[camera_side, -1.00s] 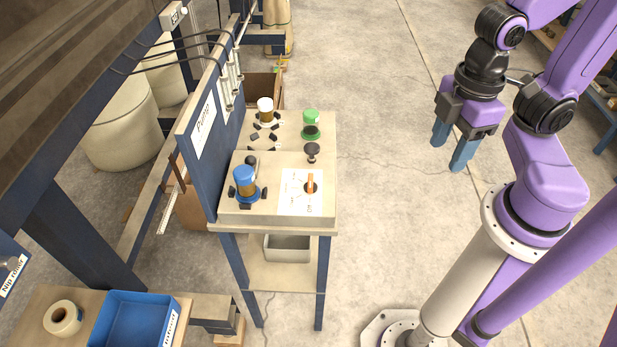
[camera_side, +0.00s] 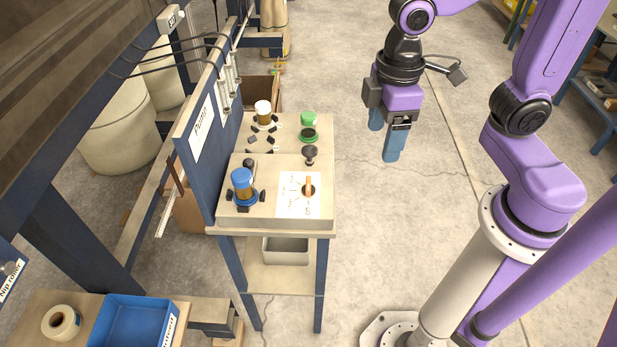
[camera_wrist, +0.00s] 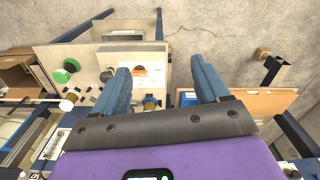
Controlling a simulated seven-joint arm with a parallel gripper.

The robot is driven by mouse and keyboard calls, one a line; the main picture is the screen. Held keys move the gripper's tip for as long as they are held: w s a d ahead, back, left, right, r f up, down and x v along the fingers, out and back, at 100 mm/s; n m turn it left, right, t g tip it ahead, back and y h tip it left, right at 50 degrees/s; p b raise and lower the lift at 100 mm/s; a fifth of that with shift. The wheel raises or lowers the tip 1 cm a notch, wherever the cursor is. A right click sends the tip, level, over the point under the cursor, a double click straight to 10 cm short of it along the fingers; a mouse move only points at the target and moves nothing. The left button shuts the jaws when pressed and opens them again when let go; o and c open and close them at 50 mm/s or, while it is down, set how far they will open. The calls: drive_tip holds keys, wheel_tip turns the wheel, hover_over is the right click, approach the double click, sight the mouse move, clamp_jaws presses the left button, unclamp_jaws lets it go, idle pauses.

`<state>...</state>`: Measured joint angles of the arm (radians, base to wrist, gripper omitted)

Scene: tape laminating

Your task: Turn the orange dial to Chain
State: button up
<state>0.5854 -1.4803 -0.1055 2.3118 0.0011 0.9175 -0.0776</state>
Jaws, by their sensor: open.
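The orange dial (camera_side: 309,186) sits on a white label plate (camera_side: 291,204) on the raised box at the front of the pump stand. Its handle stands roughly upright in the side picture; the label words are too small to read. In the wrist view the dial (camera_wrist: 140,71) shows as an orange mark on the white plate, just beyond the left finger. My gripper (camera_side: 385,140) is open and empty, in the air to the right of the stand and above its top. It also shows in the wrist view (camera_wrist: 164,76), its two blue fingers apart.
A black knob (camera_side: 311,153) stands just behind the dial. A green-topped part (camera_side: 309,122), a white-topped one (camera_side: 263,110) and a blue-topped one (camera_side: 242,183) also stand on the stand. The upright Pump panel (camera_side: 196,150) edges its left side. Open floor lies to the right.

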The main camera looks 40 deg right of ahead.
drive_tip(key=m, duration=0.2)
hover_over(308, 183)
drive_tip(key=f, duration=0.1)
wheel_tip(308, 183, down, 18)
drive_tip(key=shift+r, duration=0.1)
idle(0.4)
drive_tip(key=c, duration=1.1)
